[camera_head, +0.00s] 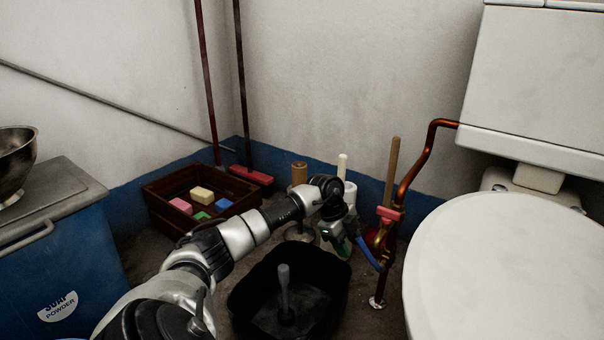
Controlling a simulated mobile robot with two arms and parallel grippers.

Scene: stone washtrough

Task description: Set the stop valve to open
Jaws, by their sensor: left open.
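The stop valve (373,238) is a brass fitting low on the copper pipe beside the toilet. My left gripper (352,248) is open at the valve's left side, pointing down. A blue bar (371,253) slants down between the gripper and the pipe; I cannot tell whether the gripper touches it. My gripper partly hides the valve, and its setting cannot be read. My right gripper is not in view.
The white toilet (500,265) closely bounds the right. A black tub (325,265) with a grey upright handle stands below my arm. A wooden crate (155,200) with coloured blocks is behind.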

